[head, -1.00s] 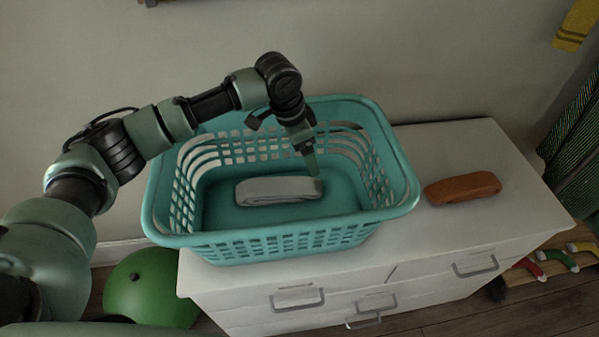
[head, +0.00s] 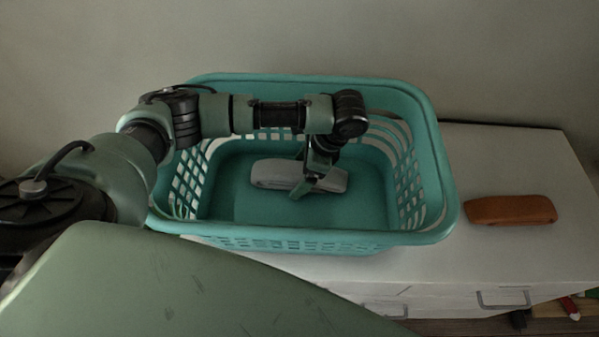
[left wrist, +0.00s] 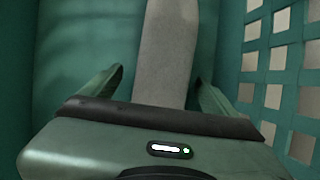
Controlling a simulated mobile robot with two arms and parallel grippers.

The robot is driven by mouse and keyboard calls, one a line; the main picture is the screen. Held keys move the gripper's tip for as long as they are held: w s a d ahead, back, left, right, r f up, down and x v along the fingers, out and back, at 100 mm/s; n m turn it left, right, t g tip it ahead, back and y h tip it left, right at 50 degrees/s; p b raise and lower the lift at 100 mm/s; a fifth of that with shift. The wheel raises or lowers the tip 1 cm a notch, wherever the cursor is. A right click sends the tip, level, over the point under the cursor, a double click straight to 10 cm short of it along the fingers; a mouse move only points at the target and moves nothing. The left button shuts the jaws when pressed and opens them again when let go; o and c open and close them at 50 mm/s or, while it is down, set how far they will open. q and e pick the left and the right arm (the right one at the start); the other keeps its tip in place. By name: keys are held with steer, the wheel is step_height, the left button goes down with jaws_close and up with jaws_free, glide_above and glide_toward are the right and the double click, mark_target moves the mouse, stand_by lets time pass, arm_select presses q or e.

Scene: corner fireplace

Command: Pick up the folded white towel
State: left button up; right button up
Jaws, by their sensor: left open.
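The folded white towel (head: 276,172) lies on the floor of the teal laundry basket (head: 300,238). My left gripper (head: 310,188) is down inside the basket, with its fingers over the towel's right half. In the left wrist view the towel (left wrist: 165,55) runs away from the camera between the two open fingers of the gripper (left wrist: 160,82). A gap shows beside the left finger, and the right finger is close to the towel's edge. I cannot tell whether it touches. My right gripper is not in view.
The basket stands on a white dresser (head: 530,170) against a plain wall. A folded brown cloth-like item (head: 511,210) lies on the dresser right of the basket. The basket's slatted wall (left wrist: 280,60) is close on the right in the left wrist view.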

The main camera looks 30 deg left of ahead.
arm_select(q)
steer(key=shift+a+f, duration=0.15)
steer(key=shift+f, duration=0.25)
steer(key=c, duration=1.7)
steer(key=shift+o, duration=0.2)
steer(key=shift+r, duration=0.2)
